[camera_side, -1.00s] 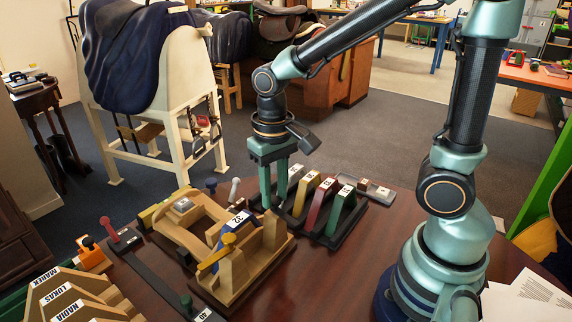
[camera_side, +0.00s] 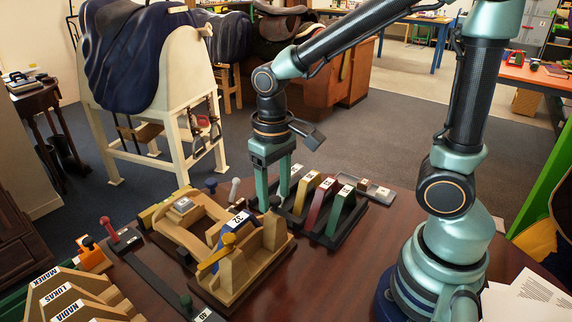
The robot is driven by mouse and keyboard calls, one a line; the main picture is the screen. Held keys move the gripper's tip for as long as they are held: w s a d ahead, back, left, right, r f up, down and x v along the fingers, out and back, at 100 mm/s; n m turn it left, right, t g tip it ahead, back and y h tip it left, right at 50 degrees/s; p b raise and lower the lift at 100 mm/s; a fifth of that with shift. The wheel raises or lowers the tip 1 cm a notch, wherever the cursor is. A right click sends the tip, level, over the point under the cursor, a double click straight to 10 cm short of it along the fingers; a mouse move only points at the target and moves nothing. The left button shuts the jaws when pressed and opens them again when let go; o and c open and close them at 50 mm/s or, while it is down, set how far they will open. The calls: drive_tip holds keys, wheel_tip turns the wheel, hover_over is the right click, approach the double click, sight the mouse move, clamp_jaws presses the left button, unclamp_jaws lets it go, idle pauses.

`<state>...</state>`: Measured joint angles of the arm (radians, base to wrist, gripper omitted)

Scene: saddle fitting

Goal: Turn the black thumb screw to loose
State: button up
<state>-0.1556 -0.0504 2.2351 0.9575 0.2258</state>
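My gripper (camera_side: 273,200) points straight down at the right end of the wooden saddle-tree fixture (camera_side: 252,283). Its two green fingers are spread apart. A small dark knob (camera_side: 275,202), apparently the black thumb screw, shows low between the fingertips. The fingers hide part of it, and I cannot tell whether they touch it or stand clear around it. A yellow thumb screw (camera_side: 228,240) sits at the front of the fixture, next to a blue block marked 32 (camera_side: 236,222). A dark-topped knob (camera_side: 88,242) stands on an orange block at the left.
A black rack with several coloured, numbered upright pieces (camera_side: 341,212) stands close to the right of my gripper. Blue (camera_side: 211,186) and pale (camera_side: 234,186) knobs stand behind the fixture. Named wooden holders (camera_side: 70,300) are at front left. Bare tabletop (camera_side: 330,275) lies at front right.

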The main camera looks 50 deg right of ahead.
sight(275, 199)
idle(0.3)
wheel_tip(275, 199, up, 12)
idle(0.5)
drive_tip(key=shift+s+d+f+n+t, duration=0.15)
drive_tip(key=shift+s+d+f+t, duration=0.25)
drive_tip(key=shift+d+t, duration=0.5)
drive_tip(key=shift+s+d+f+n+t, duration=0.1)
drive_tip(key=shift+s+d+f+t, duration=0.3)
drive_tip(key=shift+d+t, duration=0.45)
drive_tip(key=shift+s+d+f+n+t, duration=0.15)
drive_tip(key=shift+s+d+f+t, duration=0.25)
drive_tip(key=shift+d+t, duration=0.45)
